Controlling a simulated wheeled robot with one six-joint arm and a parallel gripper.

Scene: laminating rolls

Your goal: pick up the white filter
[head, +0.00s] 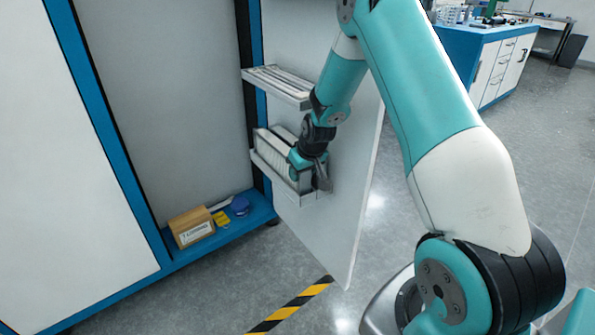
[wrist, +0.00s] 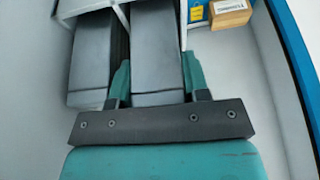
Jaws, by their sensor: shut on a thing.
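In the wrist view, my gripper (wrist: 155,60) is shut on a pale grey-white block, the white filter (wrist: 156,38), with one teal finger on each side of it. A second similar block (wrist: 92,55) stands just to its left, past a dark gap. In the head view, my gripper (head: 318,178) is at the right end of the lower rack (head: 270,172) on the open door. White filters (head: 280,146) stand in a row in that rack. The arm hides the held filter there, and I cannot tell whether it is clear of the rack.
An upper rack (head: 280,86) is mounted above on the door panel (head: 345,215). A cardboard box (head: 191,227) sits on the blue cabinet's bottom shelf (head: 262,208), beside yellow and blue items. A workbench (head: 480,50) stands at the back right. The floor right of the door is open.

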